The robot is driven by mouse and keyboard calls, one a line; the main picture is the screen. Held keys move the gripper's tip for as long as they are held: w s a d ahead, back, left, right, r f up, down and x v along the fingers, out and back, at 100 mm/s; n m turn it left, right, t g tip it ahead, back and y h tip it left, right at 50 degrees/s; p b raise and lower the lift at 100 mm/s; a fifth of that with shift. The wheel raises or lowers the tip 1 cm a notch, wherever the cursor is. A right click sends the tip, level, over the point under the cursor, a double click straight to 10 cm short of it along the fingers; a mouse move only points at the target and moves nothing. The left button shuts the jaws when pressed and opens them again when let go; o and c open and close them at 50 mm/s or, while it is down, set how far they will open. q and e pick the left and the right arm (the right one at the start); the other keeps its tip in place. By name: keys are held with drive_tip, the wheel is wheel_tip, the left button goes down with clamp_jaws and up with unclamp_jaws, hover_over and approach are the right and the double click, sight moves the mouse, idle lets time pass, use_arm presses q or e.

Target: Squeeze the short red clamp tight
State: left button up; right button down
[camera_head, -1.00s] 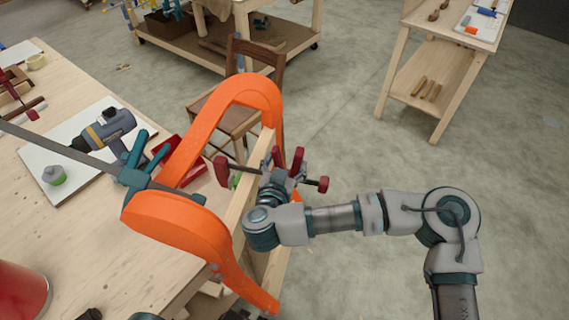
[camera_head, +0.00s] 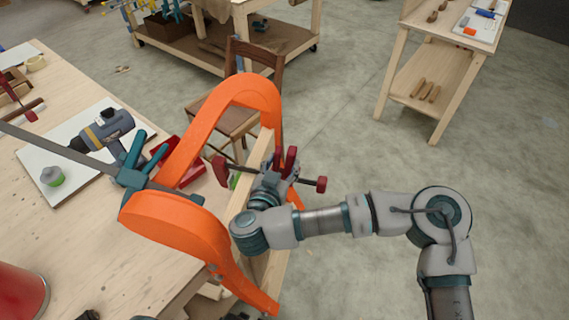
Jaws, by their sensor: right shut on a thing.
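The short red clamp (camera_head: 221,170) sits across the pale wooden rail beside the orange chair form (camera_head: 180,232). Its red knob end (camera_head: 321,184) sticks out to the right, and its dark red handles stand up near the middle. My right gripper (camera_head: 281,172) is shut on the short red clamp, reaching in from the right. The wrist and the clamp hide much of the fingers. My left gripper is not in view.
A teal clamp (camera_head: 132,180) with a long grey bar lies across the form at the left. A drill (camera_head: 105,130) lies on a white board on the workbench. A wooden chair (camera_head: 253,60) stands behind.

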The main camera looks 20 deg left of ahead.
drive_tip(key=c, duration=0.5)
unclamp_jaws()
drive_tip(key=shift+w+a+f, duration=0.15)
drive_tip(key=shift+a, duration=0.35)
clamp_jaws()
drive_tip(key=shift+b, duration=0.7)
